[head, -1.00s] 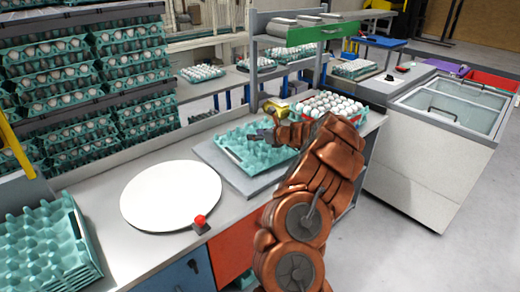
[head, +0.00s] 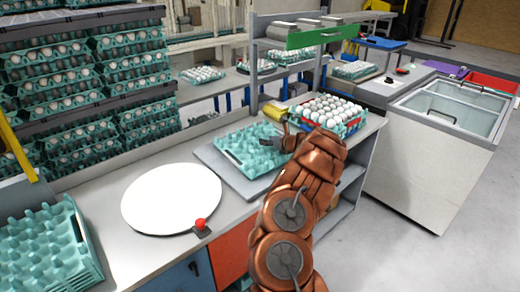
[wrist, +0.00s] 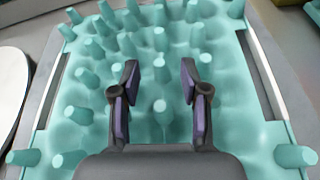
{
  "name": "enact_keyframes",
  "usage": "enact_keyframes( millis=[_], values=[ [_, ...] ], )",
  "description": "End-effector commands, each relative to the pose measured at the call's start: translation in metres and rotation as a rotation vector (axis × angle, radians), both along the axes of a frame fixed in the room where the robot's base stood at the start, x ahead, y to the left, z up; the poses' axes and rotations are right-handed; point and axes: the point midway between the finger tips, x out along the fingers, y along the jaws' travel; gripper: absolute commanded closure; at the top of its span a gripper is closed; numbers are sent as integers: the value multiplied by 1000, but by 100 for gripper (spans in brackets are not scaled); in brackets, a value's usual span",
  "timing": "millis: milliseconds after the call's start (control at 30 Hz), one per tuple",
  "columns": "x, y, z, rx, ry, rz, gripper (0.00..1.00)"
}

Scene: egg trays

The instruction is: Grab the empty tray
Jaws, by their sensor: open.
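An empty teal egg tray (head: 245,150) lies on a grey plate (head: 214,160) on the workbench, right of the white round disc. My gripper (head: 272,140) is over the right part of this tray. In the wrist view my gripper (wrist: 160,85) is open, with its two fingers apart above the tray's (wrist: 95,75) pegs. Whether the fingers touch the tray cannot be told. My arm hides the tray's right end in the head view.
A stack of empty teal trays (head: 45,245) stands at the left front. A white round disc (head: 171,198) and a red button (head: 200,224) are on the bench. A tray full of eggs (head: 330,112) is just behind my gripper. Egg-laden racks (head: 85,80) stand behind.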

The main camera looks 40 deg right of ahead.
Motion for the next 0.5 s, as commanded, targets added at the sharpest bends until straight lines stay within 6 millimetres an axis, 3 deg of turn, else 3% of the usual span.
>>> enact_keyframes(
  millis=[500],
  values=[
    [32,-1,-14,-1,3,2,55]
  ],
)
